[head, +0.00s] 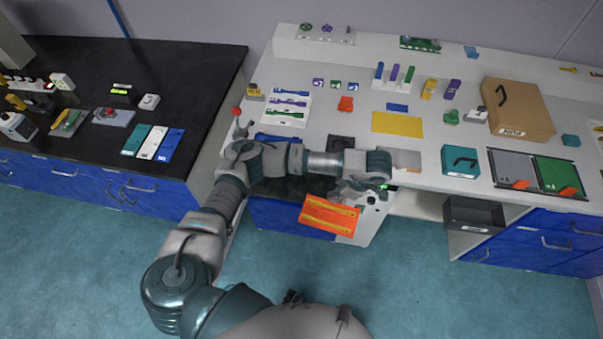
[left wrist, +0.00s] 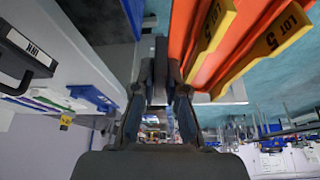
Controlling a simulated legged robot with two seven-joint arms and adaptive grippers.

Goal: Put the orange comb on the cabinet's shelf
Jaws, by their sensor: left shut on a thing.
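The orange comb (head: 329,217) is an orange block with yellow strips, in front of the bench's front edge and above the floor. In the left wrist view the comb (left wrist: 222,45) fills the upper right, its yellow edges marked "LOT 5". My left gripper (head: 362,190) is shut on it at its upper right side; the wrist view shows the gripper's fingers (left wrist: 160,85) close together around a dark part. An open white cabinet space (head: 418,205) lies under the bench, right of the gripper. Its inside is mostly hidden by the bench top. My right gripper is not in view.
A dark grey bin (head: 474,213) sits in the open space at right, beside blue drawers (head: 540,240). The bench top holds a teal box (head: 460,161), a cardboard box (head: 517,108) and a yellow mat (head: 397,125). The floor (head: 430,290) in front is clear.

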